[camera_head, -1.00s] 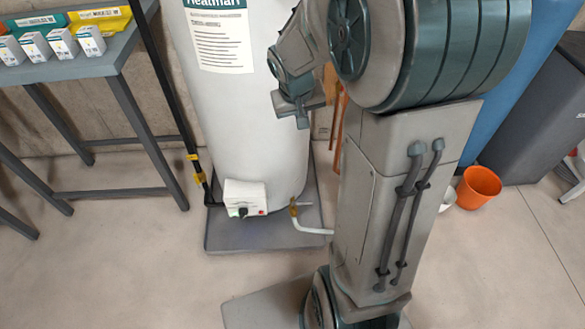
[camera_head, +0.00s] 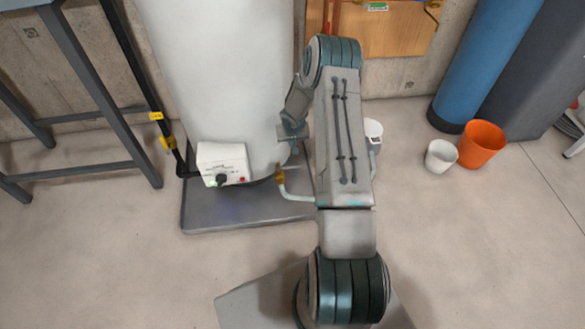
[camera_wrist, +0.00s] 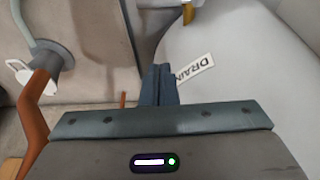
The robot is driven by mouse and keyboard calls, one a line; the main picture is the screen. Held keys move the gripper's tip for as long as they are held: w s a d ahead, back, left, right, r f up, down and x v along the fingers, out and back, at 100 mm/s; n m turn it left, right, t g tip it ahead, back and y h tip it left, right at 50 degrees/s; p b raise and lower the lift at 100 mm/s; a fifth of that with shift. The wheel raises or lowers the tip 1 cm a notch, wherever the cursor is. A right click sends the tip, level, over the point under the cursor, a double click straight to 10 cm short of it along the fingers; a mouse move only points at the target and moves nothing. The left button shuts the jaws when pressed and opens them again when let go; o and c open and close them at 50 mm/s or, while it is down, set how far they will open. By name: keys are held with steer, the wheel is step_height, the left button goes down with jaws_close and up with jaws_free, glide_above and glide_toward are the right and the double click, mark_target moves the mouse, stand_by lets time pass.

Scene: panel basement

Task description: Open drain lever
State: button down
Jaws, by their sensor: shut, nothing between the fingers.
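The white water heater tank (camera_head: 215,70) stands left of my arm in the head view. A brass drain fitting (camera_head: 280,175) with a pale hose sits low on its right side. In the wrist view, a "DRAIN" label (camera_wrist: 192,73) lies on the tank (camera_wrist: 240,60), and part of a brass fitting (camera_wrist: 189,12) shows at the top edge. My gripper (camera_wrist: 160,72) is shut and empty, its fingertips beside the label; I cannot tell if they touch the tank. In the head view my gripper (camera_head: 291,131) is beside the tank's right side, above the fitting. I cannot make out the lever clearly.
The tank stands on a grey tray (camera_head: 240,218). The pale hose (camera_head: 297,195) runs right behind my arm. An orange-brown pipe (camera_wrist: 36,100) is at left in the wrist view. An orange bucket (camera_head: 482,144) and white bucket (camera_head: 441,156) stand right. A table frame (camera_head: 85,85) is left.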

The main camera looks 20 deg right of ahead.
mark_target(289, 168)
steer(key=shift+f, duration=1.05)
steer(key=a+b+x, duration=0.1)
steer(key=b+x, duration=0.4)
steer(key=x, duration=0.5)
steer(key=shift+s+a+r+b, duration=0.1)
steer(key=shift+s+r+b, duration=0.15)
steer(key=shift+s, duration=0.7)
steer(key=shift+s+r+b, duration=0.15)
steer(key=shift+s+b, duration=0.2)
steer(key=shift+s, duration=0.6)
